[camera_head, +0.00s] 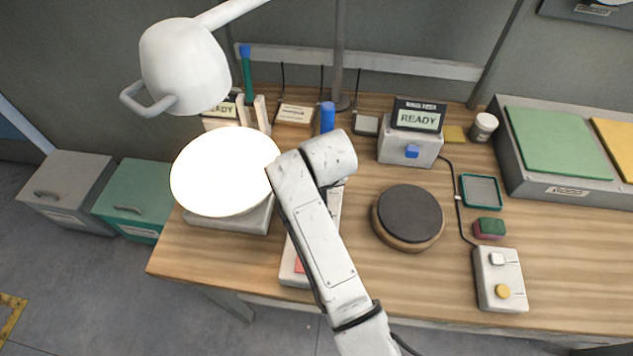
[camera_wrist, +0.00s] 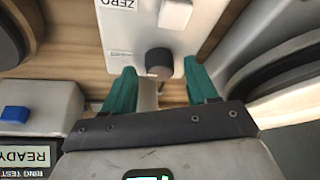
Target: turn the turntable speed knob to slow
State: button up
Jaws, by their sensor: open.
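In the wrist view, a dark grey round knob (camera_wrist: 159,62) stands at the edge of a white control panel (camera_wrist: 133,38). Any speed marking by it is not readable, so I cannot confirm that it is the turntable speed knob. My gripper (camera_wrist: 159,74) is open, with one teal finger on each side of the knob. I cannot tell whether either finger touches it. In the head view my arm covers the gripper and the knob; part of a white unit (camera_head: 290,267) shows beside the arm. A brightly lit pale disc (camera_head: 225,172) lies on a grey base left of my arm.
A white lamp (camera_head: 183,65) hangs over the disc. A dark round pad (camera_head: 410,213) lies right of my arm, with a READY display box (camera_head: 410,146) behind it. A control box (camera_head: 499,280) with white and yellow controls stands at front right. Clear wood lies around the pad.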

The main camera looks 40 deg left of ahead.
jog(key=shift+f, duration=0.15)
jog(key=c, duration=1)
